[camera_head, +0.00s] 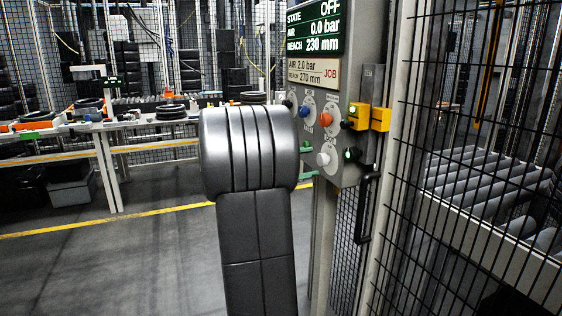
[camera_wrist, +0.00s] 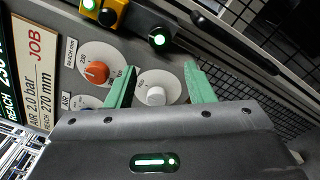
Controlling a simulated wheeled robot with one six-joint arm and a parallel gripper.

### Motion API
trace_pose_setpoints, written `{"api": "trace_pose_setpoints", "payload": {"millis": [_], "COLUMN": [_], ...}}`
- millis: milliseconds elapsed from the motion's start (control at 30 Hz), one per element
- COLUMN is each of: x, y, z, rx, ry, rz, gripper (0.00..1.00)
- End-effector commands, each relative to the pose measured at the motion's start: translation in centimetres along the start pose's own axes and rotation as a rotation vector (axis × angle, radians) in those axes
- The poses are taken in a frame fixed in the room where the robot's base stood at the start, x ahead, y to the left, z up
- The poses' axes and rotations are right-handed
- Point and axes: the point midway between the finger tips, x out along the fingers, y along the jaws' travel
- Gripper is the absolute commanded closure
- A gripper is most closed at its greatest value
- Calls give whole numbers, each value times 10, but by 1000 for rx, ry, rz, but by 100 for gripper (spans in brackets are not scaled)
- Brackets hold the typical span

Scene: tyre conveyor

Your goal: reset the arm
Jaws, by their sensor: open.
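In the head view my arm (camera_head: 255,200) rises in front of the grey control panel and hides part of it. My gripper (camera_wrist: 158,83) shows in the wrist view with its two green fingers apart and nothing between their tips. A white knob (camera_wrist: 156,96) on a pale dial lies beyond the fingers, between them in the picture; I cannot tell if they touch it. In the head view a bit of green finger (camera_head: 308,174) shows right of my arm, below the white knob (camera_head: 323,159). The orange-red knob (camera_wrist: 97,72) is left of the fingers.
The panel's display (camera_head: 316,28) reads OFF, air 0.0 bar, reach 230 mm. A job label (camera_head: 313,71) reads air 2.0 bar, reach 270 mm. A yellow switch box (camera_head: 369,117) and black handle (camera_head: 368,208) are at the right, beside mesh fencing. Open floor (camera_head: 130,255) lies left.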

Motion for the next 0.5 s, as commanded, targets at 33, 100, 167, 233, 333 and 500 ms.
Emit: {"api": "trace_pose_setpoints", "payload": {"millis": [33, 100, 167, 233, 333, 500], "x": [-9, -5, 7, 19, 37, 71], "y": [1, -1, -1, -1, -1, -1], "z": [0, 0, 1, 1, 0, 1], "rx": [0, 0, 0, 0, 0, 0], "ry": [3, -3, -4, -5, -4, -4], "rz": [2, -2, -3, -3, -3, -3], "gripper": [52, 52, 52, 52, 52, 52]}}
